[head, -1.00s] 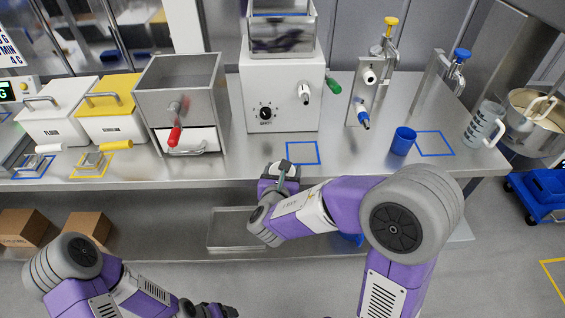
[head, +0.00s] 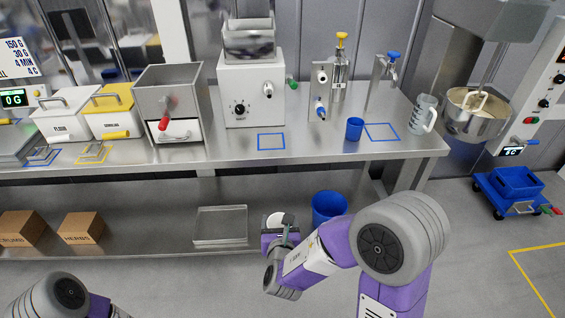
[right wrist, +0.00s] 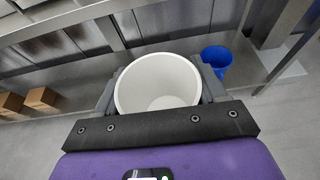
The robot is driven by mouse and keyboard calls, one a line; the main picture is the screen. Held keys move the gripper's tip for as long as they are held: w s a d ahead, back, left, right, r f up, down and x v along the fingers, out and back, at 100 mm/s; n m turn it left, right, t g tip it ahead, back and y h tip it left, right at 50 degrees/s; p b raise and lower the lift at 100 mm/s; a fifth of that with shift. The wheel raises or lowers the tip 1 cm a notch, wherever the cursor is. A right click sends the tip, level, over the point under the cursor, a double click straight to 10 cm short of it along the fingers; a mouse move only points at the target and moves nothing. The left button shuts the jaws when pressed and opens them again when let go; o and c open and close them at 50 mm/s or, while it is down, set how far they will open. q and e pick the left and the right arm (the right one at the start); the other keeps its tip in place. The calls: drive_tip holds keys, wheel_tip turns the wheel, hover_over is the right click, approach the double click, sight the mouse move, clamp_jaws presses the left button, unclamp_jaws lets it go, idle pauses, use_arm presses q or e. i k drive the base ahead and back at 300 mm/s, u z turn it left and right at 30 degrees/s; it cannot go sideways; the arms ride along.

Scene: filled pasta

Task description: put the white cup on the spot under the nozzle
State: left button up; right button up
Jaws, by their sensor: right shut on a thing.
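The white cup (right wrist: 158,84) is between the two fingers of my right gripper (right wrist: 160,92), upright with its open, empty mouth toward the wrist camera. In the head view the cup (head: 275,218) shows partly behind my right gripper (head: 281,235), in front of and lower than the bench top. A white machine (head: 252,95) with a dial has a nozzle (head: 267,90) on its front. A blue square outline (head: 271,141) lies on the bench in front of it, with nothing on it. My left gripper is out of view.
A blue cup (head: 354,129) stands beside another blue square (head: 381,132). A clear jug (head: 422,113) stands near the bench's right end. A clear tray (head: 220,225) lies on the lower shelf, and a blue bin (head: 329,205) stands right of the held cup.

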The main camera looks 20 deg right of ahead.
sight(271, 140)
drive_tip(key=u, duration=0.2)
drive_tip(key=k, duration=0.3)
drive_tip(key=z, duration=0.95)
drive_tip(key=i, duration=1.2)
drive_tip(key=u, duration=0.75)
